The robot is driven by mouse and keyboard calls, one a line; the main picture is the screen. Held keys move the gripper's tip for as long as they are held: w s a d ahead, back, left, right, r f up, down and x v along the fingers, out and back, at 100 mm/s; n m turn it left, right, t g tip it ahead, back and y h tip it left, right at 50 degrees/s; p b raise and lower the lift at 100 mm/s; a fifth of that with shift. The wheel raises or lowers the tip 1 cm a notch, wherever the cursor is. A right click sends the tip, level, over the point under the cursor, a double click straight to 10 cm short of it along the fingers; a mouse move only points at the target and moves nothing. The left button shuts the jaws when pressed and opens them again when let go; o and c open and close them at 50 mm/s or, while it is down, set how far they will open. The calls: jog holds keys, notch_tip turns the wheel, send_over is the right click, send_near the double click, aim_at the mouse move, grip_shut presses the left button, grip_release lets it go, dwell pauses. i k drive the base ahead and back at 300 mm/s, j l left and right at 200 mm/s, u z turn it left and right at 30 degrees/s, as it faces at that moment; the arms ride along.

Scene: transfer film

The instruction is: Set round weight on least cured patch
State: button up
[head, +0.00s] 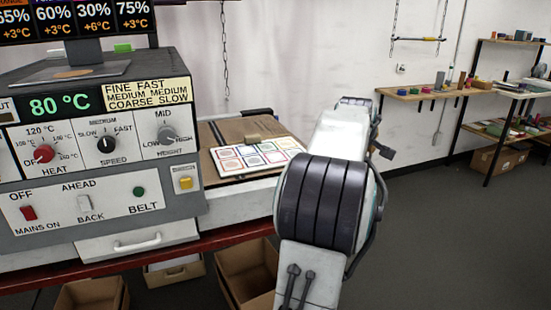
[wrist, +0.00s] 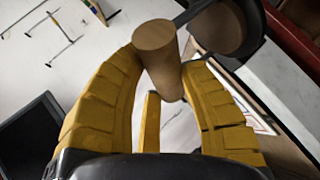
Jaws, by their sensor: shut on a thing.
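In the wrist view, my gripper (wrist: 165,68) has its two yellow fingers around a tan, wood-like cylinder (wrist: 156,40) and is shut on it. A dark, rounded, pan-like thing (wrist: 255,35) lies just behind the cylinder; I cannot tell if they are joined, or which is the round weight. In the head view, the white patch sheet (head: 236,160) carries rows of patches with coloured borders. It lies right of the control machine. I cannot tell the patches' cure from here. My arm hides the gripper in the head view. The sheet's edge shows in the wrist view (wrist: 262,127).
The control machine (head: 95,150) stands at left, reading 80 °C. Open cardboard boxes (head: 250,275) sit below the red-edged bench. Shelves (head: 425,93) line the right wall.

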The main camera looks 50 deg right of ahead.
aim_at(276, 156)
jog(key=i+l, duration=0.8)
jog(key=i+j+u, duration=0.1)
jog(key=i, duration=0.3)
